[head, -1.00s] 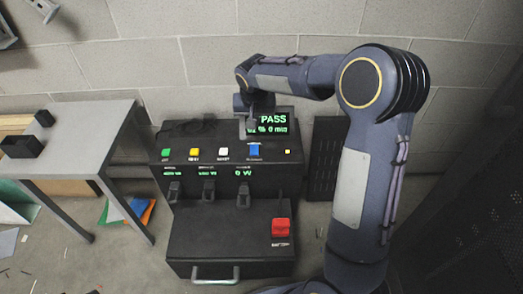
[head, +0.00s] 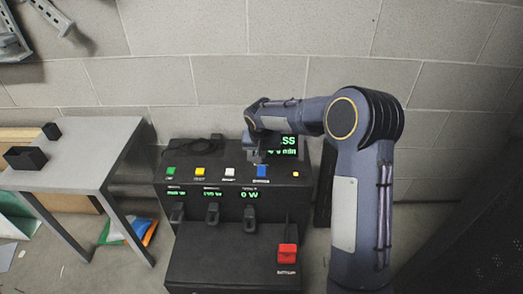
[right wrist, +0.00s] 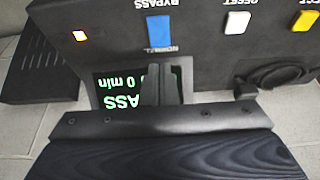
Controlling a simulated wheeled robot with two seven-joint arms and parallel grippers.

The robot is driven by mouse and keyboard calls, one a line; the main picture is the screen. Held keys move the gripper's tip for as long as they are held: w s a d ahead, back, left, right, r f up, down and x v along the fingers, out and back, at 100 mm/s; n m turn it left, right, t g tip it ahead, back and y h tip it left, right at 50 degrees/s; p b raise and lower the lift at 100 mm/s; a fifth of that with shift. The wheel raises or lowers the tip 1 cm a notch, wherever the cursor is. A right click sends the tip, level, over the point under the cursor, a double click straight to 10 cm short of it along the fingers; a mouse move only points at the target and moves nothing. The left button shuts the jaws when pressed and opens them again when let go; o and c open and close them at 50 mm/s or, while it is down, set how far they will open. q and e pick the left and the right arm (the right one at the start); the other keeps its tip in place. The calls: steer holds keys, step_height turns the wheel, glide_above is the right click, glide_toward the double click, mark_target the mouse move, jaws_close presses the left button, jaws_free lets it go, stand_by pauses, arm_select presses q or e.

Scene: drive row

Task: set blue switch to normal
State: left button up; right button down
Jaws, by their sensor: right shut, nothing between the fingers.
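The blue switch (head: 262,171) is on the sloped top panel of a black power unit (head: 230,245); it also shows in the right wrist view (right wrist: 160,31). In that view its label reads BYPASS at the far end and NORMAL at the end nearest my gripper. I cannot tell which way the switch is tilted. My right gripper (head: 256,157) is shut and empty, just behind the switch. In the right wrist view its fingertips (right wrist: 158,68) are by the NORMAL label. My left gripper is out of view.
White (head: 230,172), yellow (head: 200,172) and green (head: 171,172) switches sit left of the blue one. A small orange light (head: 295,174) is at its right. A red switch (head: 287,254) is lower down. A grey table (head: 85,150) stands at left.

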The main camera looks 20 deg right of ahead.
mark_target(262, 167)
steer(key=x, duration=0.2)
steer(key=b+x, duration=0.1)
steer(key=x, duration=0.1)
steer(key=b+x, duration=0.1)
steer(key=x, duration=0.1)
steer(key=shift+s+a+f, duration=0.15)
steer(key=shift+s+f, duration=0.1)
steer(key=shift+f, duration=0.1)
